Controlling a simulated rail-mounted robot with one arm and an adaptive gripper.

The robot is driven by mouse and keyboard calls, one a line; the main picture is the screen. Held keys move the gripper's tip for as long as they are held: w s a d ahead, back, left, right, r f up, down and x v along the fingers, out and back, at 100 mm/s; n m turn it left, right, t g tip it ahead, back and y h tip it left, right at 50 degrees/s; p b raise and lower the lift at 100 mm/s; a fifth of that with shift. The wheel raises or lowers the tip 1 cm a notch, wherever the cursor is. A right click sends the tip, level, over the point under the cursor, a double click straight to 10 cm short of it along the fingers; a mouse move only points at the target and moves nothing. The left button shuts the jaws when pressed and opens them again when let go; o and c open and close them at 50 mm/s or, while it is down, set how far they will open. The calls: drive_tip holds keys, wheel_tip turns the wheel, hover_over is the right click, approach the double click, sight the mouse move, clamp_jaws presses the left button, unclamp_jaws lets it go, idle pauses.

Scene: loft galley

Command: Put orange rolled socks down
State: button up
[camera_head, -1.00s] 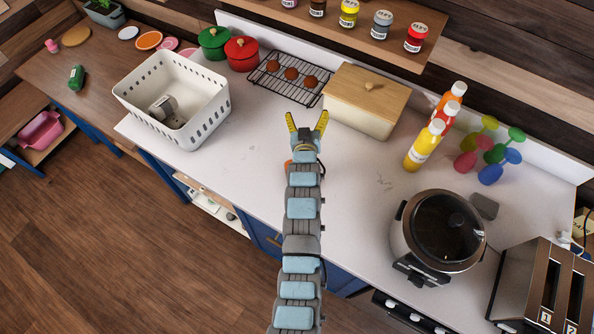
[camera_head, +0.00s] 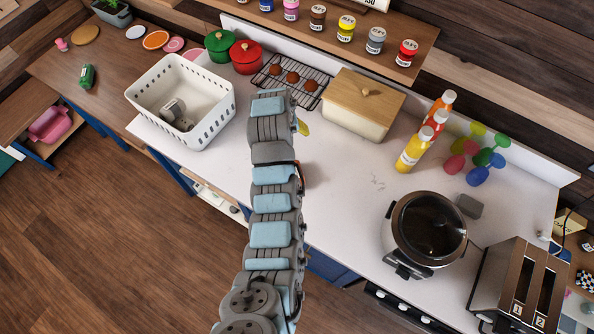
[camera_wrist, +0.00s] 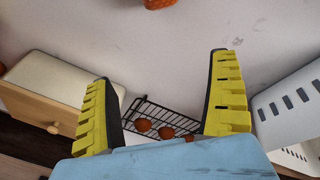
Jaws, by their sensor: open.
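An orange thing that looks like the rolled socks (camera_wrist: 158,4) lies on the white counter (camera_wrist: 170,50) and is cut off by the top edge of the wrist view. In the head view only a sliver of orange (camera_head: 303,173) shows beside my arm, which hides the rest. My gripper (camera_wrist: 160,66) is open, with its two yellow fingers spread wide and nothing between them. The socks are apart from the fingers. In the head view my arm covers most of the gripper, and only a yellow finger (camera_head: 303,128) shows.
A white perforated basket (camera_head: 215,128) holding a grey item stands left of my arm. A wire rack (camera_head: 312,85) with brown round items and a lidded bread box (camera_head: 345,122) are behind. Bottles (camera_head: 412,152) and a cooker (camera_head: 428,225) stand right. The counter between is clear.

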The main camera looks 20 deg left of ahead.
drive_tip(key=s+r+g, duration=0.2)
drive_tip(key=s+r, duration=0.1)
drive_tip(key=shift+h, duration=0.5)
drive_tip(key=f+b, duration=0.1)
drive_tip(key=f, duration=0.1)
drive_tip(key=f+b, duration=0.3)
drive_tip(key=shift+d+f, duration=0.3)
drive_tip(key=shift+d, duration=0.1)
drive_tip(key=shift+f+p, duration=0.35)
drive_tip(key=shift+p, duration=0.1)
drive_tip(key=shift+w+d+f+p, duration=0.15)
drive_tip(key=shift+f+p, duration=0.15)
drive_tip(key=shift+f, duration=0.75)
drive_tip(key=shift+w+d+f+p, duration=0.1)
drive_tip(key=shift+f+p, duration=0.25)
drive_tip(key=shift+f, duration=0.75)
drive_tip(key=shift+w+d+f+p, duration=0.15)
drive_tip(key=shift+f+p, duration=0.15)
drive_tip(key=shift+f, duration=0.75)
drive_tip(key=shift+s+d+f+p, duration=0.1)
drive_tip(key=shift+f+p, duration=0.45)
drive_tip(key=shift+f, duration=0.65)
drive_tip(key=shift+d+f, duration=0.1)
drive_tip(key=shift+f, duration=1)
drive_tip(key=c, duration=1.3)
